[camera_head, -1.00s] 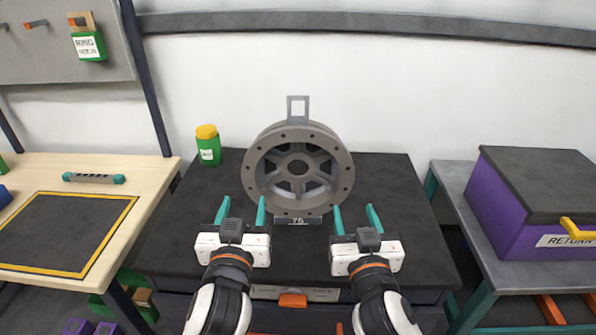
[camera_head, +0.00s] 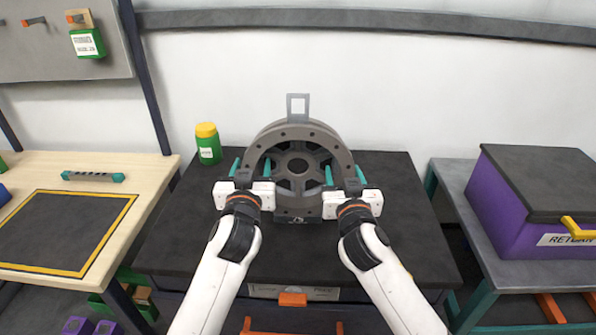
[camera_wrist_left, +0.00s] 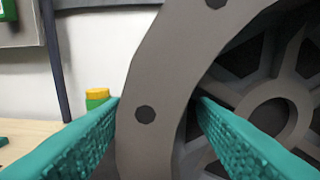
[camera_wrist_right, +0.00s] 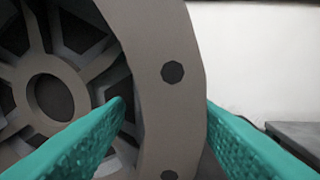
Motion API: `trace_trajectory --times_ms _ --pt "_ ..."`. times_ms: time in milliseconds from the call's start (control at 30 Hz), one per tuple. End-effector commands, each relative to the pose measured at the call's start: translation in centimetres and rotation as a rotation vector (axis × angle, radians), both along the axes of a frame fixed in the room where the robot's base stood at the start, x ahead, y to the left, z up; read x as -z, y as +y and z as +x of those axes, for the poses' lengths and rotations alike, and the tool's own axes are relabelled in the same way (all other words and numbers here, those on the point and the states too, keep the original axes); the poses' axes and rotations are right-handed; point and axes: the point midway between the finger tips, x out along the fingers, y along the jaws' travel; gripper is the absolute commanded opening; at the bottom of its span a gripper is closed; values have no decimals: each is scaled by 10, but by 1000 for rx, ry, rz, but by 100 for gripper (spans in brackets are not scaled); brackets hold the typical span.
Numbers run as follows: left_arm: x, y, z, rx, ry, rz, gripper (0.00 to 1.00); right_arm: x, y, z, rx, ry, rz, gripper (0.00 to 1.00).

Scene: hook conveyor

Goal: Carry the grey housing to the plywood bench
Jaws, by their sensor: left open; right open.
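The grey housing (camera_head: 297,132) is a large round ring with spokes and a hub, standing upright on the dark bench top. My left gripper (camera_head: 252,166) is open at the ring's left rim. In the left wrist view its teal fingers (camera_wrist_left: 158,105) lie on either side of the rim (camera_wrist_left: 150,75). My right gripper (camera_head: 344,175) is open at the right rim. In the right wrist view its fingers (camera_wrist_right: 165,105) also straddle the rim (camera_wrist_right: 165,40). The plywood bench (camera_head: 130,165) is at the left, with a dark mat (camera_head: 60,232) outlined in yellow.
A green bottle with a yellow lid (camera_head: 208,144) stands left of the housing. A teal-ended bar (camera_head: 93,177) lies on the plywood bench behind the mat. A purple return box (camera_head: 510,205) sits on the right-hand table. The mat is clear.

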Motion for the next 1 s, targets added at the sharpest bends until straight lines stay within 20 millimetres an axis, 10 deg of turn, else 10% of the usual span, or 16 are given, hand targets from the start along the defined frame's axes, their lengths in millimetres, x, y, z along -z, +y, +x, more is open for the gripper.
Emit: trace_trajectory --times_ms 233,533,1000 --pt "0 0 0 0 0 0 50 0 0 0 0 0 1 48" --pt "0 0 0 0 0 0 1 0 0 0 0 0 1 0" --pt "0 1 0 -2 0 1 0 0 0 0 1 1 0 0"
